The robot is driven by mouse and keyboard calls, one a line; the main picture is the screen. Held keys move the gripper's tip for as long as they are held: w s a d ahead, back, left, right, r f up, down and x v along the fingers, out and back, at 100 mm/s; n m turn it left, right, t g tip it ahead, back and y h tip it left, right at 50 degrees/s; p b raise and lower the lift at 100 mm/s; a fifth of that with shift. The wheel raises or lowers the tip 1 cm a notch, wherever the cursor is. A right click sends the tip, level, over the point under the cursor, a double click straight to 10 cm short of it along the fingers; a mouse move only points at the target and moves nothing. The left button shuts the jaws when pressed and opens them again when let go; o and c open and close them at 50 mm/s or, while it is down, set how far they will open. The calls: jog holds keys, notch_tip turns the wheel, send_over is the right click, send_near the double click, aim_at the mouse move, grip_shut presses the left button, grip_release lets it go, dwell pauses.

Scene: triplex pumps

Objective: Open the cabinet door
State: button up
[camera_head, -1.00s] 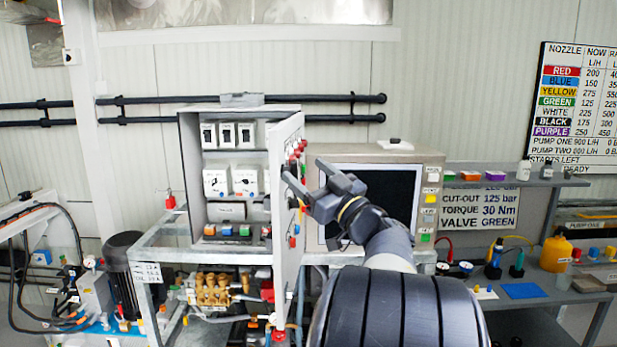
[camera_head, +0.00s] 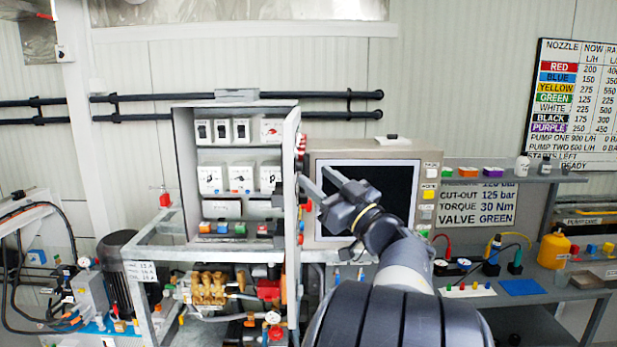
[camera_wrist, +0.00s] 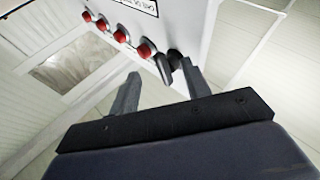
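The grey cabinet (camera_head: 184,165) stands open on a bench frame, with white switch modules inside. Its door (camera_head: 291,200) is swung out at the right side and shows nearly edge-on. In the wrist view the door's outer face (camera_wrist: 195,32) carries a row of red buttons and a black handle (camera_wrist: 166,66). My gripper (camera_head: 318,187) is to the right of the door, on its outer side. Its two fingers are spread apart, with the handle beside the right finger in the wrist view. I cannot tell whether they touch. Nothing is held.
A monitor box (camera_head: 370,160) stands behind my gripper, right of the cabinet. A brass pump (camera_head: 208,290) sits below the cabinet. A side bench at right holds an orange bottle (camera_head: 553,252) and a blue mat (camera_head: 522,287). Black pipes run along the wall.

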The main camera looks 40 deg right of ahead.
jog(key=b+v, duration=0.1)
jog(key=v, duration=0.6)
jog(key=shift+s+a+r+b, duration=0.15)
jog(key=shift+s+a+b, duration=0.15)
jog(key=shift+a, duration=0.2)
jog(key=shift+w+r, duration=0.1)
jog(key=shift+w, duration=0.05)
jog(key=shift+p+x, duration=0.75)
jog(key=shift+x, duration=1.75)
jog(key=shift+d, duration=0.1)
